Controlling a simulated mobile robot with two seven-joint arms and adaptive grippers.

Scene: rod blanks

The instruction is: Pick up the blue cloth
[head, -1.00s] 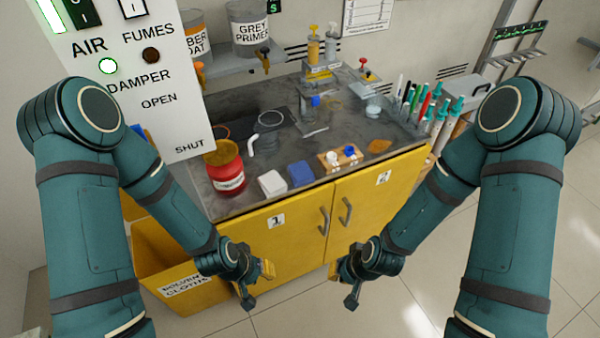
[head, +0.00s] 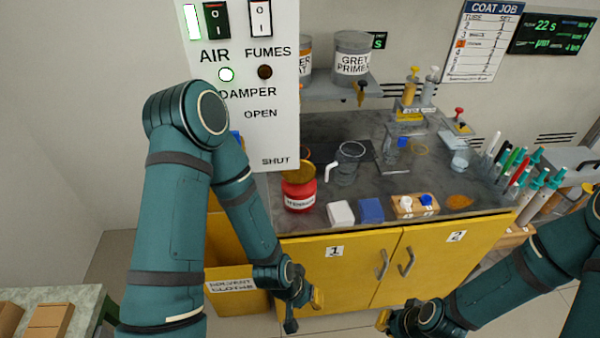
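The blue cloth (head: 370,210) lies folded on the front edge of the dark bench top in the head view. My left gripper (head: 305,306) hangs in front of the yellow cabinet, below and left of the cloth. My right gripper (head: 388,318) is low in front of the cabinet, below the cloth. Both are apart from the cloth. Their fingers are too small and turned to show their opening.
A red can (head: 299,195) stands left of the white cloth, with a glass jug (head: 348,165) behind. An orange cloth (head: 459,201) lies to the right. A white switch panel (head: 245,90) overhangs the bench's left side. A yellow solvent-cloths bin (head: 238,300) stands at lower left.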

